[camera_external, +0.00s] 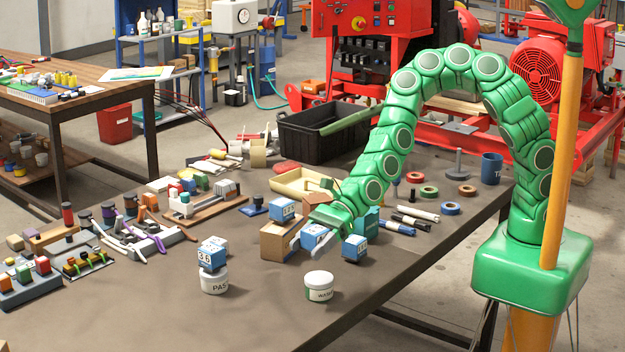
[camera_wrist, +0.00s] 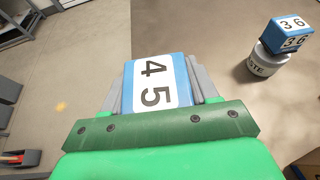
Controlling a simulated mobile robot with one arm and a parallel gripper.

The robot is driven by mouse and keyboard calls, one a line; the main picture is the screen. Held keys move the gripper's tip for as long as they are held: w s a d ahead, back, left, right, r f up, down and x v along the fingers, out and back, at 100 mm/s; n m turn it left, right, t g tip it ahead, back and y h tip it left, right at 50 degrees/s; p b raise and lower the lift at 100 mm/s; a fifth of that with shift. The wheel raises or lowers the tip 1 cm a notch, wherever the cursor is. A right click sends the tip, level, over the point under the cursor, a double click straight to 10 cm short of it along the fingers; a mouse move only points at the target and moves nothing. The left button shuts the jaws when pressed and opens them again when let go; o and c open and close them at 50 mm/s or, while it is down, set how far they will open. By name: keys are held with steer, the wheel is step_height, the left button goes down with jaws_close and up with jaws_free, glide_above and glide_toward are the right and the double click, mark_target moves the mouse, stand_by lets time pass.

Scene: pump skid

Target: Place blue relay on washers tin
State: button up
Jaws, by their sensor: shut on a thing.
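My gripper (camera_external: 314,238) is shut on a blue relay (camera_external: 311,236) with a white label. In the wrist view the held relay (camera_wrist: 156,82) reads 45 and sits between the two grey fingers. The washers tin (camera_external: 319,287) is a small white tub with a pale lid, standing on the table below and in front of my gripper. Its lid looks bare. The held relay is above the table, apart from the tin. The tin cannot be made out in the wrist view.
A paste tin (camera_external: 214,283) at the left carries another blue relay (camera_external: 212,254), marked 36. More blue relays are on a cardboard box (camera_external: 275,243) and beside my gripper (camera_external: 354,247). A black crate (camera_external: 322,140) stands behind. The table's front middle is clear.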

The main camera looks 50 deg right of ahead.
mark_target(315, 279)
steer(key=shift+w+d+r+g, duration=0.1)
steer(key=shift+w+d+g, duration=0.2)
steer(key=shift+d, duration=0.45)
steer(key=shift+w+d+n, duration=0.3)
steer(key=shift+d+n, duration=0.1)
steer(key=shift+d, duration=0.4)
steer(key=shift+f, duration=4.1)
steer(key=shift+f, duration=0.1)
steer(key=o, duration=1.1)
steer(key=shift+o, duration=0.2)
steer(key=shift+d+r, duration=0.2)
steer(key=v, duration=1.1)
steer(key=shift+d+r, duration=0.2)
steer(key=shift+d, duration=0.1)
